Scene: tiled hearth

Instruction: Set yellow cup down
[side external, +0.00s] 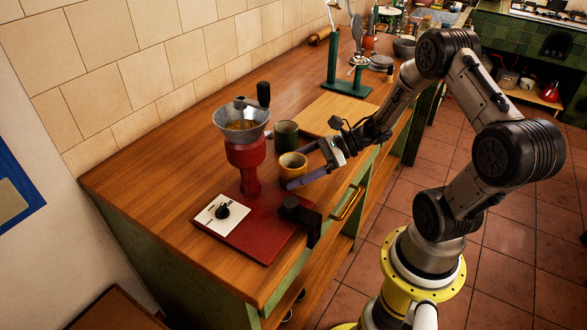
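The yellow cup (292,168) is upright beside the red grinder, low over or on the worktop. Whether its base touches the surface is hidden by a finger. My gripper (298,167) reaches in from the right with its two purple fingers on either side of the cup. One finger runs across the cup's near lower side and the other passes behind it. Whether they press on the cup cannot be told from this view.
A dark green cup (286,134) stands just behind the yellow one. The red grinder (247,158) with a metal hopper is to the left, on a red base (252,233). A wooden board (335,114) lies behind. The worktop at far left is clear.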

